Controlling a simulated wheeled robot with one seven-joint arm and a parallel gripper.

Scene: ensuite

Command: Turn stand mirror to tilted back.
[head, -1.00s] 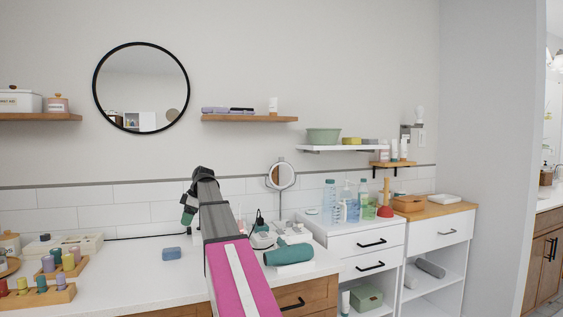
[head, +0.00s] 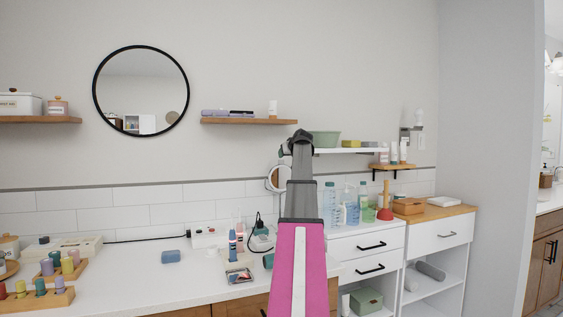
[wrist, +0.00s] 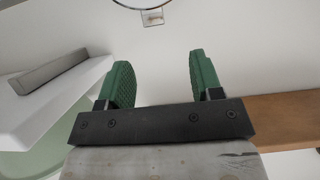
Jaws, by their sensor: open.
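The stand mirror (head: 277,178) is a small round mirror at the back of the white counter (head: 130,270). In the head view its left part shows just left of my arm; its right side and stand are hidden behind the arm. I cannot tell its exact tilt. In the wrist view my gripper (wrist: 156,84) is open, its two green fingers apart with nothing between them. A thin curved rim at the top edge of that view looks like part of a round mirror. In the head view the fingers are hidden behind the arm's raised dark end, above the stand mirror.
A wooden shelf (head: 243,121) and a white shelf (head: 345,151) with a green basin (head: 325,139) flank the arm's end. Bottles (head: 330,200) stand right of the mirror. A large round mirror (head: 141,90) hangs on the wall.

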